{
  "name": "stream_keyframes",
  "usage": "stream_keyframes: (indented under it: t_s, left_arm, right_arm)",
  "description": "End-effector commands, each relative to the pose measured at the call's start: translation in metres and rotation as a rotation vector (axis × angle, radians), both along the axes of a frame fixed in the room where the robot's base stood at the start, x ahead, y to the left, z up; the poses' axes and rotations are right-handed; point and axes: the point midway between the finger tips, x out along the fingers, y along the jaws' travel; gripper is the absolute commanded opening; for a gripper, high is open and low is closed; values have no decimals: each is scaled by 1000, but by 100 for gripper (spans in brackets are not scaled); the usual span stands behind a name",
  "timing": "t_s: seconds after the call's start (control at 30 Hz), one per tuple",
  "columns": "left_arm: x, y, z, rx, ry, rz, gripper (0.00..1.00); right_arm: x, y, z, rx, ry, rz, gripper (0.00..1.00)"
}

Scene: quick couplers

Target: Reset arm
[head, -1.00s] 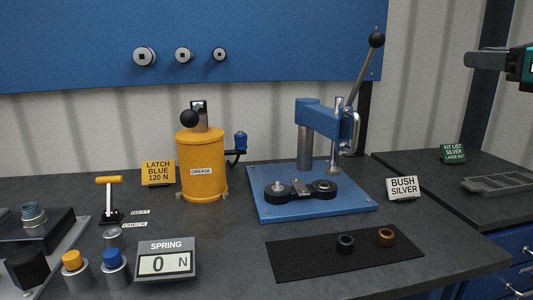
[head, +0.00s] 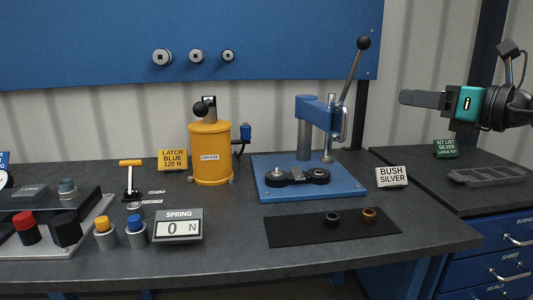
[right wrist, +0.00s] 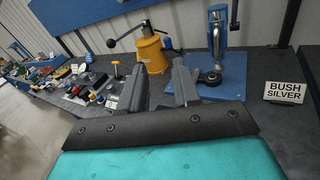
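My right gripper (head: 403,97) hangs in the air at the right, above the bench and clear of everything. In the right wrist view its two fingers (right wrist: 161,76) stand apart with nothing between them, so it is open. My left gripper is not in view. The blue arbor press (head: 312,192) stands on the bench, its lever (head: 355,70) raised and tilted right. A black coupler-like part (head: 297,178) lies on its base. A dark ring (head: 331,220) and a bronze ring (head: 369,214) lie on the black mat (head: 290,233).
The yellow grease pot (head: 210,165), the spring readout (head: 178,226) showing 0 N, and yellow (head: 105,232) and blue (head: 136,230) capped cylinders stand left of the press. A bush silver sign (head: 392,176) stands right. A grey tray (head: 485,177) lies on the side bench. The front bench edge is clear.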

Motion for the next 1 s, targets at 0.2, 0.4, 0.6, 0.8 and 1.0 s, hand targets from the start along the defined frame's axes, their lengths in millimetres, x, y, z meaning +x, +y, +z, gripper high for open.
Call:
stream_keyframes:
  t_s: [0.2,0.4,0.6,0.8,1.0]
  left_arm:
    - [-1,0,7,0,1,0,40]
    - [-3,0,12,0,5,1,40]
    - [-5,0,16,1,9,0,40]
    - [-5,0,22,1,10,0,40]
    - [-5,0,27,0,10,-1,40]
  right_arm:
    - [6,90,-69,342,208,191,32]
    - [-4,144,-126,720,425,264,32]
    - [-19,171,-186,1133,652,233,32]
    - [-42,175,-255,1563,870,87,32]
    - [-83,164,-339,1988,1048,-179,32]
